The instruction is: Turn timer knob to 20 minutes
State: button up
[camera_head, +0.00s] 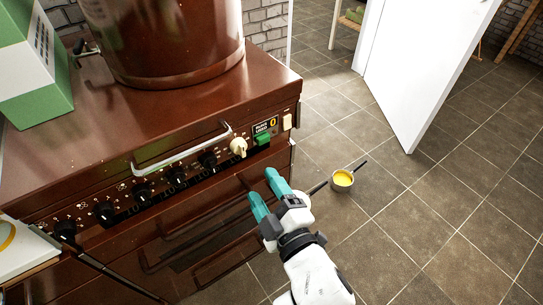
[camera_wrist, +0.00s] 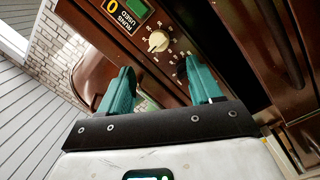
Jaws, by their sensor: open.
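The timer knob (camera_head: 238,147) is cream-coloured and sits on the brown stove's front control panel, left of a green element. In the wrist view the cream knob (camera_wrist: 158,41) shows with a ring of pale marks around it; the numbers are too small to read surely. My gripper (camera_head: 264,185) has teal fingers, spread open and empty, in front of the stove and below the knob. In the wrist view my gripper (camera_wrist: 160,78) has its fingertips on either side below the knob, apart from it. The knob is not hidden.
The brown stove (camera_head: 180,115) has several black knobs (camera_head: 141,192) and a silver handle (camera_head: 182,148). A large brown pot (camera_head: 165,40) and a green-white box (camera_head: 35,70) stand on top. A pan with yellow contents (camera_head: 343,179) lies right of my gripper. Tiled floor is open further right.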

aim_at(243, 154)
jog(key=x, duration=1.1)
jog(key=shift+r, duration=0.1)
jog(key=shift+c, duration=0.3)
jog(key=shift+s, duration=0.1)
jog(key=c, duration=1)
jog(key=shift+o, duration=0.2)
